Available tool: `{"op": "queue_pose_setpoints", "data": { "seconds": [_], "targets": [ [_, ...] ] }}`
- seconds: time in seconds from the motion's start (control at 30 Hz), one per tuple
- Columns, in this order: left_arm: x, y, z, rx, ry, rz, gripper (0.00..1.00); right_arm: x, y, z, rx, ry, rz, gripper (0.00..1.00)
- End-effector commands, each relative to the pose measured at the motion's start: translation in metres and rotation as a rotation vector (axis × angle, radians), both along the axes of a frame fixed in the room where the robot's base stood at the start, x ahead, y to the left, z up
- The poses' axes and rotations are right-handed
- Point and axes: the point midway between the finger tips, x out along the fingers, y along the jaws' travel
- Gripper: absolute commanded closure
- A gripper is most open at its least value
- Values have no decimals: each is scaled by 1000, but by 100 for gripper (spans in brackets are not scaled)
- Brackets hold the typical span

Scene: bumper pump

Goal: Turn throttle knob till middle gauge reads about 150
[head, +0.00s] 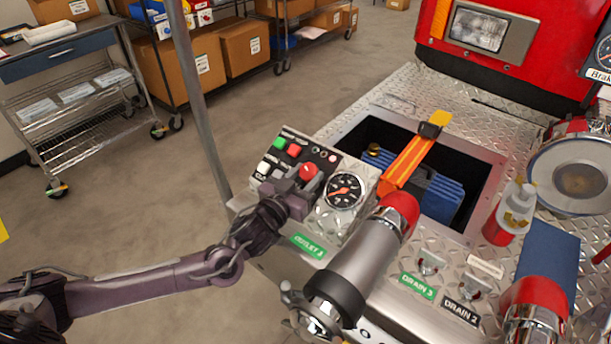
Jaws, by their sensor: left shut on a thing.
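The control panel (325,157) stands at the near left corner of the metal deck. A red knob (308,171) sits on it, just left of a round black gauge (345,191) with an orange needle; its numbers are too small to read. My left gripper (297,187) reaches in from the left and is shut on the red knob, hiding its lower part. Which gauge is the middle one I cannot tell; another gauge (604,52) is cut off at the right edge. My right gripper is not in view.
A chrome pipe with a red end (365,255) stands close right of the panel. A grey pole (199,98) rises behind my left arm. An open bin (470,205) holds blue items and an orange strap (408,160).

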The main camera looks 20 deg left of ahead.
Motion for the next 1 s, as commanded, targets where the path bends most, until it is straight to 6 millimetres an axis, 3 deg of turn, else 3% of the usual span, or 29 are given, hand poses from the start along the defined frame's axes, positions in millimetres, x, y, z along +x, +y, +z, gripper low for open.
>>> {"op": "queue_pose_setpoints", "data": {
  "seconds": [0.47, 1.0],
  "targets": [
    [1, 3, 0, 51, -18, -86, 84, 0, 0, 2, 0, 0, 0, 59],
    [5, 8, 0, 280, -104, -491, 84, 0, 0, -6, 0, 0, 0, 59]
  ]
}}
